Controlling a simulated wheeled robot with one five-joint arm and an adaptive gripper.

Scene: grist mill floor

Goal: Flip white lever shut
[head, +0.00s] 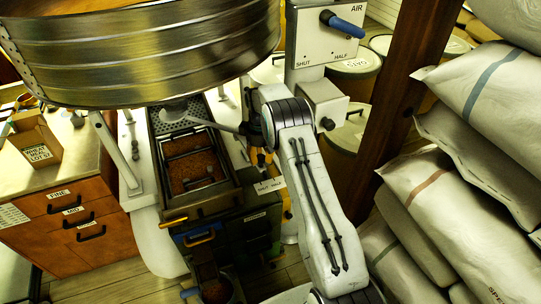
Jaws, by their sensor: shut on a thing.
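A pale bar that looks like the white lever (213,124) runs from a perforated plate under the big round metal drum toward my gripper. My gripper (256,134) is at the bar's right end, shut on it; my own arm and the dim light hide most of the fingers. The lever's exact angle against that label cannot be told.
The round metal drum (150,50) hangs over the upper left. A white AIR panel (322,45) with a blue-handled lever (342,24) stands behind. A grain-filled trough (236,187) lies below. Stacked sacks (430,220) and a wooden post (385,120) crowd the right.

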